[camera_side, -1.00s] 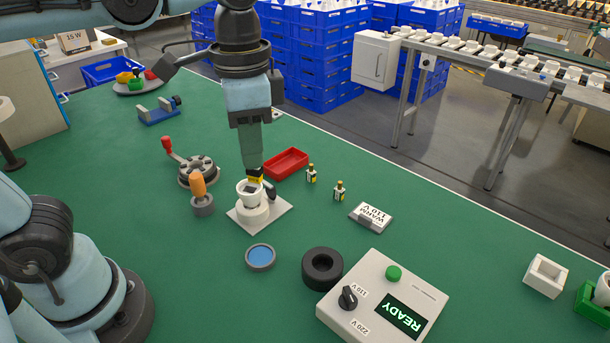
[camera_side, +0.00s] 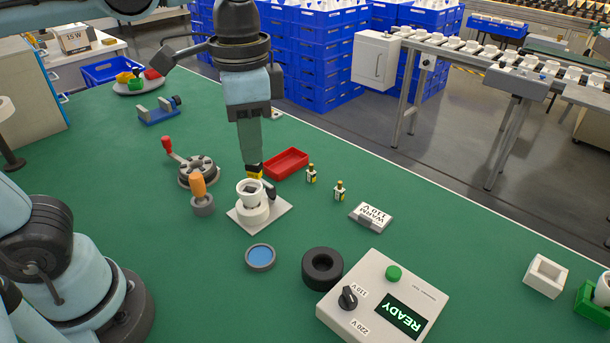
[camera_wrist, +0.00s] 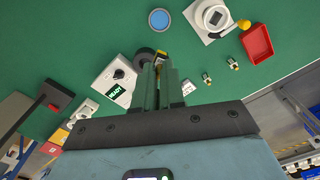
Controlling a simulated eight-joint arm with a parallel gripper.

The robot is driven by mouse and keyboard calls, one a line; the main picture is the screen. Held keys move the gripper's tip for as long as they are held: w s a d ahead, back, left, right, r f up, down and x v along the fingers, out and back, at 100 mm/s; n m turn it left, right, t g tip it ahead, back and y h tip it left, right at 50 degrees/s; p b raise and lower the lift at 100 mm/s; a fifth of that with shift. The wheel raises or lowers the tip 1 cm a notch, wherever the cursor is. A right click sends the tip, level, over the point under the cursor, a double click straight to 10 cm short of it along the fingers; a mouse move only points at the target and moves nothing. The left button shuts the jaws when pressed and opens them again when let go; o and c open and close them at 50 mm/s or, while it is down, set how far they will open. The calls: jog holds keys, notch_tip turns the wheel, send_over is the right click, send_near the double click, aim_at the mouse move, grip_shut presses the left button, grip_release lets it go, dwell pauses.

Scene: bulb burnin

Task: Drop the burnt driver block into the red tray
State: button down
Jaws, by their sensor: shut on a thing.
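The burnt driver block (camera_side: 255,173), small and dark with yellow, is between my gripper's (camera_side: 253,165) fingertips. In the wrist view part of it shows between the fingers (camera_wrist: 160,58), which cover much of it. My gripper is shut on it, by the far rim of the white cup-shaped housing (camera_side: 249,201) in the side view. This housing stands upright on a white square plate, and its dark inside shows from above. The red tray (camera_side: 290,172) lies just behind and right of the housing and looks empty. It also shows in the wrist view (camera_wrist: 258,46).
A dark lever (camera_side: 268,190) leans beside the housing. The READY tester (camera_side: 380,295) is in front.

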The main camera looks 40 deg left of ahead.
jog(key=shift+w, duration=0.1)
jog(key=w+a+f, duration=0.4)
jog(key=w+a, duration=0.4)
jog(key=w, duration=0.3)
jog(key=w+a+f, duration=0.3)
jog(key=w+a, duration=0.5)
jog(key=w, duration=0.3)
jog(key=shift+s+d+f, duration=0.1)
jog(key=shift+d+f, duration=0.05)
jog(key=shift+f, duration=1.35)
jog(key=shift+s+d+f, duration=0.1)
jog(key=shift+d+f, duration=0.05)
jog(key=shift+f, duration=1.3)
jog(key=c, duration=1.1)
grip_release()
jog(key=shift+c, duration=0.2)
jog(key=shift+r, duration=0.15)
